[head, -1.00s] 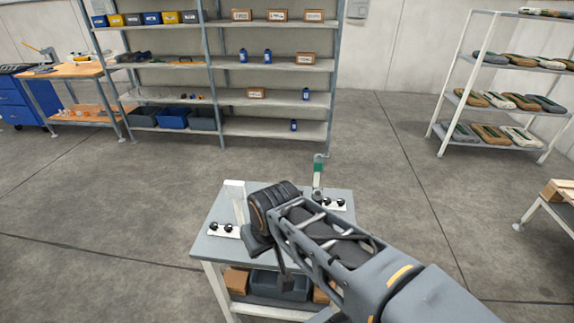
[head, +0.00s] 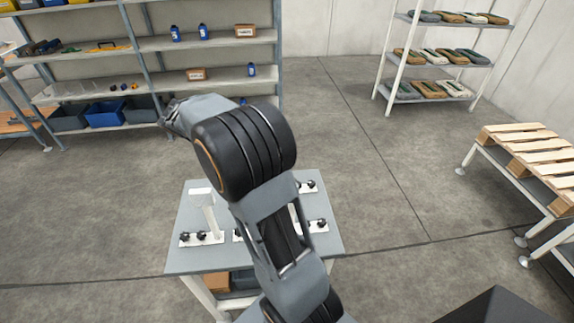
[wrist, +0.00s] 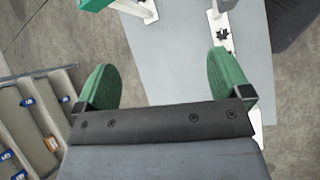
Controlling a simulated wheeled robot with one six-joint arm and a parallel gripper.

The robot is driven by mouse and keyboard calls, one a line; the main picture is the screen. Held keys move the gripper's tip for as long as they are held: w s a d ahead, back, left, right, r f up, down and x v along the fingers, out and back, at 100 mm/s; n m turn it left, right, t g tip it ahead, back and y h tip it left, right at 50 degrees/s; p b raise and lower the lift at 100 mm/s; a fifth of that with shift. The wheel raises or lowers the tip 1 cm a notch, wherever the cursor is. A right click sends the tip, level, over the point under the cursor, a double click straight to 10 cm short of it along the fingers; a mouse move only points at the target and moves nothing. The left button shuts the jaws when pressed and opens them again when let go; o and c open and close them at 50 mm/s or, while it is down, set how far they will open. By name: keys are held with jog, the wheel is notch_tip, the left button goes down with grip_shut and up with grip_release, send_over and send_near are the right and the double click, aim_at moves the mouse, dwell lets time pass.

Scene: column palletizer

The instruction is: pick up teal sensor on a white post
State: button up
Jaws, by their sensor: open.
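The teal sensor (wrist: 96,4) shows at the top left edge of the wrist view, partly cut off. Its white post (wrist: 132,8) runs right from it to a white foot. In the head view the teal sensor is hidden, most likely behind my arm. My gripper (wrist: 162,70) is open, with two green finger pads and nothing between them. The sensor lies beyond the left finger, apart from it. In the head view I cannot make out the fingers.
The grey table (head: 330,250) carries another white post (head: 207,215) and white plates with black knobs (head: 313,226). A shelf rack with blue bottles (head: 203,32) stands behind. A pallet (head: 525,150) lies on a bench at right. Open floor surrounds the table.

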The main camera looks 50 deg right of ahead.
jog(key=w+d+f+n+g+h+p, duration=0.1)
jog(key=w+d+f+n+g+h, duration=0.15)
jog(key=w+d+g, duration=0.4)
jog(key=shift+t+h, duration=0.55)
jog(key=shift+t, duration=0.2)
jog(key=p+x, duration=0.1)
jog(key=x, duration=0.4)
jog(key=p+x, duration=0.1)
jog(key=x, duration=0.4)
jog(key=w+d+p+x, duration=0.1)
jog(key=x, duration=0.4)
jog(key=shift+s+d+r, duration=0.1)
jog(key=shift+r, duration=0.25)
jog(key=shift+s+d+f, duration=0.4)
jog(key=shift+d, duration=0.05)
jog(key=c, duration=1.6)
jog(key=shift+o, duration=0.2)
jog(key=shift+r, duration=0.1)
